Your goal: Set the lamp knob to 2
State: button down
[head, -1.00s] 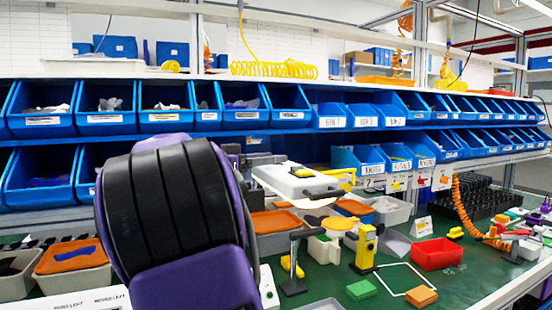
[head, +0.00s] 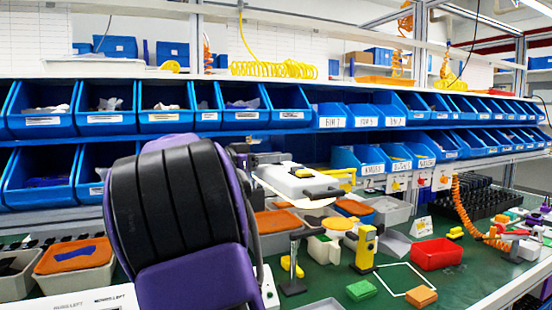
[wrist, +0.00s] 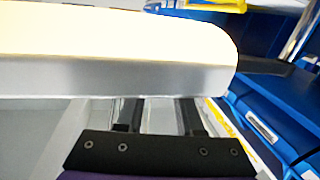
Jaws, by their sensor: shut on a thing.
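My gripper (wrist: 158,117) shows at the bottom of the wrist view, its two dark fingers reaching up behind a large pale slab with a grey side (wrist: 110,75). The slab hides the fingertips. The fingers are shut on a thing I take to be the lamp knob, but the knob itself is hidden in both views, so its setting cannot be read.
Blue bins (head: 110,105) line the back in two rows. A white device (head: 300,182) stands right of my arm. A yellow stand (head: 365,248), a red tray (head: 437,253), a green block (head: 361,290) and an orange block (head: 421,295) are on the green bench at right.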

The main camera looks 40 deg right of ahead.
jog(key=m+g, duration=0.1)
jog(key=g, duration=0.1)
jog(key=m+g+y+p, duration=0.1)
jog(key=m+g, duration=0.1)
jog(key=g, duration=0.1)
jog(key=shift+r, duration=0.2)
jog(key=shift+f+m+g+y+p, duration=0.15)
jog(key=shift+m+g+y+p, duration=0.45)
jog(key=shift+m+g+p, duration=0.3)
jog(key=c, duration=0.5)
grip_release()
jog(key=shift+c, duration=0.2)
jog(key=p+v, duration=0.2)
jog(key=v, duration=1.5)
jog(key=shift+a, duration=0.2)
